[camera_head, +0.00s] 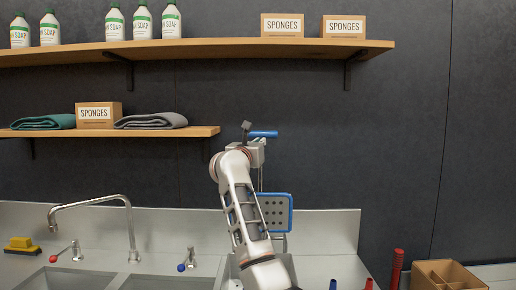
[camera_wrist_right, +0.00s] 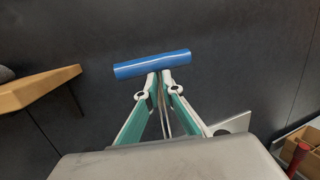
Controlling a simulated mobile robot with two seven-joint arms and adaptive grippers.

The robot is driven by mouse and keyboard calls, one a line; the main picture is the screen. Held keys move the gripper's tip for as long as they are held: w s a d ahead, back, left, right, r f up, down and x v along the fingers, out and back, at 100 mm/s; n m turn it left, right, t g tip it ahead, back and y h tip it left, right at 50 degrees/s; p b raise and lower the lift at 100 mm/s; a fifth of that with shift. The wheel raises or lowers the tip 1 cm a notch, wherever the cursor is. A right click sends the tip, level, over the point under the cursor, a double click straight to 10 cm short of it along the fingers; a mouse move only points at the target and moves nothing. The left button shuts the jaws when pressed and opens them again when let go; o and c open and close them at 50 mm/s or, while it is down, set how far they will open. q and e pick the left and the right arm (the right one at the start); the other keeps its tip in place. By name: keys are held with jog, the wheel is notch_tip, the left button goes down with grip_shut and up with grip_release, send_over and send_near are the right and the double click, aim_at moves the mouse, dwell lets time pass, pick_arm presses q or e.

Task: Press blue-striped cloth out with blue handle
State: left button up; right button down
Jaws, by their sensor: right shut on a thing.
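The blue handle (camera_head: 264,134) is a short horizontal bar high in front of the dark wall; it also shows in the right wrist view (camera_wrist_right: 152,64). My right gripper (camera_head: 259,147) is raised up to it. In the right wrist view my gripper's fingertips (camera_wrist_right: 159,76) are together at the middle of the bar, shut on it. A thin rod runs down below the handle toward a blue-edged grey plate with holes (camera_head: 275,211) above the sink counter. My arm hides part of this press. I see no blue-striped cloth. My left gripper is out of view.
A wooden shelf (camera_head: 205,132) with folded cloths is left of my right arm; a longer shelf (camera_head: 225,47) is above. A faucet (camera_head: 132,225) stands at the sink on the left. Red handles (camera_head: 397,266) and a wooden box (camera_head: 446,275) are at lower right.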

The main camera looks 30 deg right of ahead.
notch_tip(320, 180, up, 6)
jog(key=s+h, duration=0.1)
jog(key=s, duration=0.1)
jog(key=w+d, duration=0.1)
jog(key=w+d+r, duration=0.1)
jog(key=w, duration=0.1)
jog(key=w+d+r, duration=0.1)
jog(key=w, duration=0.1)
jog(key=shift+d, duration=0.3)
jog(key=shift+s+a+f, duration=0.15)
jog(key=shift+s+f, duration=0.1)
jog(key=shift+s+a+f+m+b, duration=0.1)
jog(key=shift+s+a+m+b, duration=0.15)
jog(key=shift+b, duration=0.45)
pick_arm(q)
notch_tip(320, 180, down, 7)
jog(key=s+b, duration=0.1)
jog(key=b, duration=0.4)
jog(key=shift+b, duration=0.35)
pick_arm(e)
jog(key=s+a, duration=0.5)
jog(key=s, duration=0.3)
jog(key=shift+s+r, duration=0.15)
jog(key=shift+r, duration=0.05)
